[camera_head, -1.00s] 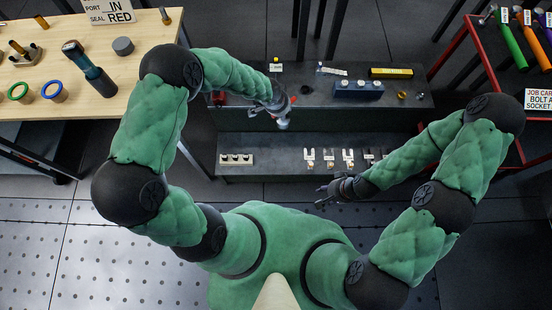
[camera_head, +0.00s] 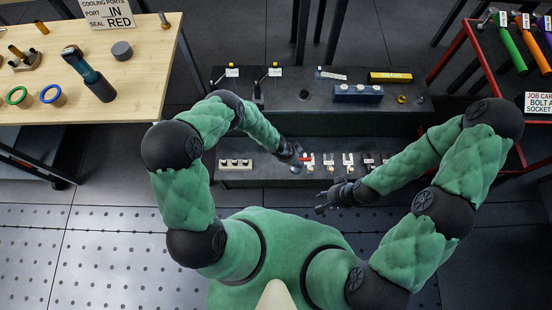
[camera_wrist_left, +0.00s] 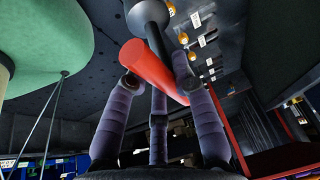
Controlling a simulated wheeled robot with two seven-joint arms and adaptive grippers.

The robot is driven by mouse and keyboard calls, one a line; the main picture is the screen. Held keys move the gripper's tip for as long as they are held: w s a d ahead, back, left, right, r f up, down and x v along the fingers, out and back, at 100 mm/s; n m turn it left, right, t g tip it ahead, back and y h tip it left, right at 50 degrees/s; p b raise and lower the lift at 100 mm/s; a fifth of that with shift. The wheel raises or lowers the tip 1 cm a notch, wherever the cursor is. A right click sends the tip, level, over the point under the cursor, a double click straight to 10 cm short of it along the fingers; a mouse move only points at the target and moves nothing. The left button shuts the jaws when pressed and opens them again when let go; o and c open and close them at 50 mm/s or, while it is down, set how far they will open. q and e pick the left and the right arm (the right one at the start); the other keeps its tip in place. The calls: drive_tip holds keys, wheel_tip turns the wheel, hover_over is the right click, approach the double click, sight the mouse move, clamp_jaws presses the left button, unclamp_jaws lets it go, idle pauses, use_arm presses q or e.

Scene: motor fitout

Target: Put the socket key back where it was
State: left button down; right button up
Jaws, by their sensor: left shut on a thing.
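My left gripper (camera_head: 299,158) is shut on the socket key, over the front lower shelf beside the left end of the row of white holders (camera_head: 328,160). The socket key (camera_wrist_left: 150,68) has a red handle between my left fingers and a grey round metal head at the top of the left wrist view. In the head view only a bit of its red (camera_head: 306,160) shows; the fingers hide most of it. Whether it touches a holder I cannot tell. My right gripper (camera_head: 319,202) is open and empty, in front of the lower shelf.
A block with several holes (camera_head: 236,164) sits left on the lower shelf. The dark upper shelf (camera_head: 300,112) holds a blue block (camera_head: 358,93), a yellow box (camera_head: 390,77) and small labelled stands. A wooden table (camera_head: 150,70) is at left, a red-framed rack (camera_head: 479,55) at right.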

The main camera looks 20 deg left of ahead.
use_arm(q)
drive_tip(key=w+a+f+b, duration=0.5)
drive_tip(key=a+f, duration=0.5)
drive_tip(key=f, duration=0.2)
drive_tip(key=shift+w+a+b, duration=0.15)
drive_tip(key=shift+a+b, duration=0.1)
drive_tip(key=shift+b, duration=0.35)
drive_tip(key=shift+f, duration=0.1)
drive_tip(key=c, duration=1)
unclamp_jaws()
drive_tip(key=shift+c, duration=0.2)
